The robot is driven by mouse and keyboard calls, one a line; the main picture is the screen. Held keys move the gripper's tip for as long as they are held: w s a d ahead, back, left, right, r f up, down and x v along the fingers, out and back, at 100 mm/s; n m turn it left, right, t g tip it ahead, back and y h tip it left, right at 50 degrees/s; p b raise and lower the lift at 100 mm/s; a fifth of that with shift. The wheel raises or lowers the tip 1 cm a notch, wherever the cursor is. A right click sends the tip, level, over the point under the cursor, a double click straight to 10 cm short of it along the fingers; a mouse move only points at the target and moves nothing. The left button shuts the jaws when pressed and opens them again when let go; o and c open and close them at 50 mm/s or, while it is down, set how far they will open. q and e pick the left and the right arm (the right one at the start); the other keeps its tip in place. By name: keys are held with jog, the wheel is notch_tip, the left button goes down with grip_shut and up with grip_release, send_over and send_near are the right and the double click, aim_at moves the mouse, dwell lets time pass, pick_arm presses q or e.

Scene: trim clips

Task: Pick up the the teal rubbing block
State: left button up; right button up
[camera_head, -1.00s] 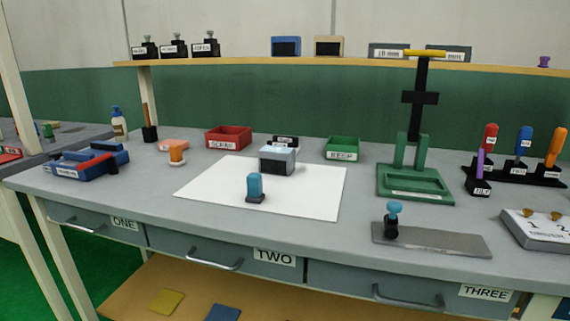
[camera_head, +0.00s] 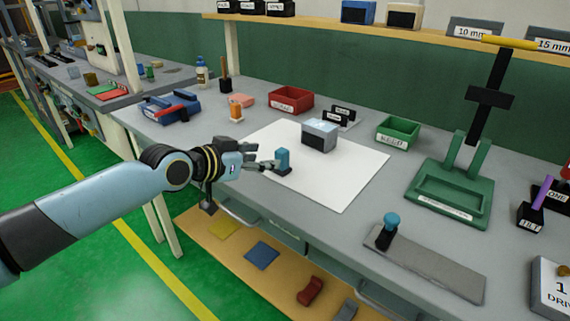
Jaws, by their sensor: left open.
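The teal rubbing block (camera_head: 283,157) stands upright on its dark base on the white sheet (camera_head: 345,181), near the sheet's left front edge. My left gripper (camera_head: 269,164) is open at the left side of the block, with its fingers pointing at it. The fingertips are very close to the block; I cannot tell if they touch it or reach around it. My right gripper is not in view.
A grey box (camera_head: 319,136) stands behind the block on the sheet. A red bin (camera_head: 291,99), a green KEEP bin (camera_head: 397,132) and a green press (camera_head: 447,196) stand around it. A teal-knobbed tool (camera_head: 389,229) stands on a grey plate at the front right.

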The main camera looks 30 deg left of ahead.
aim_at(278, 156)
pick_arm(q)
jog(key=x, duration=0.7)
jog(key=shift+w+d+b, duration=0.2)
jog(key=shift+w+b, duration=0.2)
jog(key=shift+s, duration=0.1)
grip_shut()
